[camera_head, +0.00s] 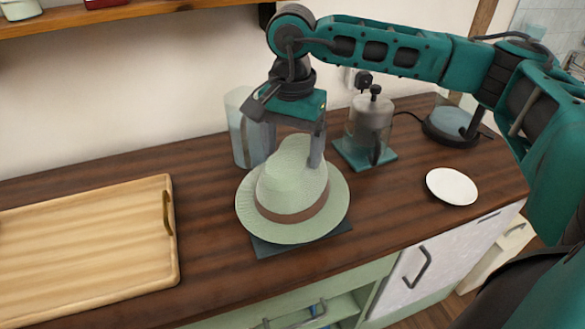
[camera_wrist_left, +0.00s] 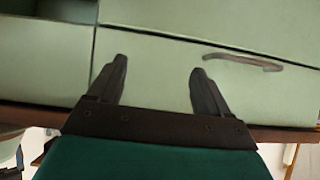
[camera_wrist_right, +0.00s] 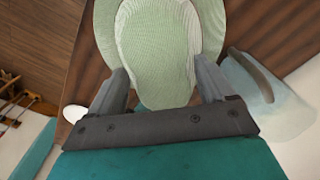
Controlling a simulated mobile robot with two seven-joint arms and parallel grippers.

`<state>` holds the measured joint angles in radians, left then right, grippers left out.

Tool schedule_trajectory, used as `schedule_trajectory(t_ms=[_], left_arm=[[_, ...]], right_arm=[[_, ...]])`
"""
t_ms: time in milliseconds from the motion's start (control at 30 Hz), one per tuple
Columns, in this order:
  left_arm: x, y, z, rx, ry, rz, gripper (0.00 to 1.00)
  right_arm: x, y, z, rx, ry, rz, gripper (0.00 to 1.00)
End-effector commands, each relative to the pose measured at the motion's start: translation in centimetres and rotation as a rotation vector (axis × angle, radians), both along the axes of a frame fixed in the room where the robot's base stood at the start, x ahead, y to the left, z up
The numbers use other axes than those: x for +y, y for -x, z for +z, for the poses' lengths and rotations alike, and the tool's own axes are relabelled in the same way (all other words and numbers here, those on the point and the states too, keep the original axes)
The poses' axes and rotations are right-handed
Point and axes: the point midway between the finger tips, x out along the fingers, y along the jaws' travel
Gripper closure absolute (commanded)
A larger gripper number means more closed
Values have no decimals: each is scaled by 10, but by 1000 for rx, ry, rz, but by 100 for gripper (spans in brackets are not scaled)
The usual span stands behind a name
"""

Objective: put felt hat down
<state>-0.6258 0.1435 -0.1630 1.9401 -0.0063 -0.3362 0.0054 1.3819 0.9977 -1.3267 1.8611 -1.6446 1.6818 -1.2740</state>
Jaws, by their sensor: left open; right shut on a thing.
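The felt hat (camera_head: 290,190) is pale green with a brown band. In the head view it sits upright over a dark square mat (camera_head: 300,243) on the wooden counter; whether its brim rests on the mat I cannot tell. My right gripper (camera_head: 292,150) reaches down from above and is shut on the hat's crown. The right wrist view shows the crown (camera_wrist_right: 155,50) between the two fingers (camera_wrist_right: 160,88). My left gripper (camera_wrist_left: 160,75) is open and empty in the left wrist view, in front of a pale green drawer front (camera_wrist_left: 200,60). It is outside the head view.
A wooden tray (camera_head: 172,255) lies to the left. A clear pitcher (camera_head: 243,140) stands behind the hat, and a glass-and-metal jug (camera_head: 371,122) on a teal mat stands behind right. A white plate (camera_head: 452,186) and a round kettle base (camera_head: 455,124) are further right.

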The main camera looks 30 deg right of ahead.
Motion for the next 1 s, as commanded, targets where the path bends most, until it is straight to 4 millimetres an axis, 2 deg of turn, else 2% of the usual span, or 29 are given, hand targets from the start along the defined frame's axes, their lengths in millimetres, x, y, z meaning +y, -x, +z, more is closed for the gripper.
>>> schedule_trajectory(t_ms=[167, 400, 667, 700, 867, 1000], left_arm=[[0, 1, 0, 2, 0, 0, 21], [0, 1, 0, 2, 0, 0, 21], [0, 1, 0, 1, 0, 0, 21], [0, 1, 0, 1, 0, 0, 21], [0, 1, 1, 1, 0, 0, 21], [0, 0, 1, 1, 0, 0, 21]], right_arm=[[0, 0, -15, 1, 1, -1, 70], [0, 0, -49, 1, 0, 0, 70], [0, 0, -54, -1, 0, 0, 70], [0, 0, -54, -1, 1, 0, 16], [0, 0, -54, 0, 0, 0, 1], [0, 0, -54, 0, 0, 0, 0]])
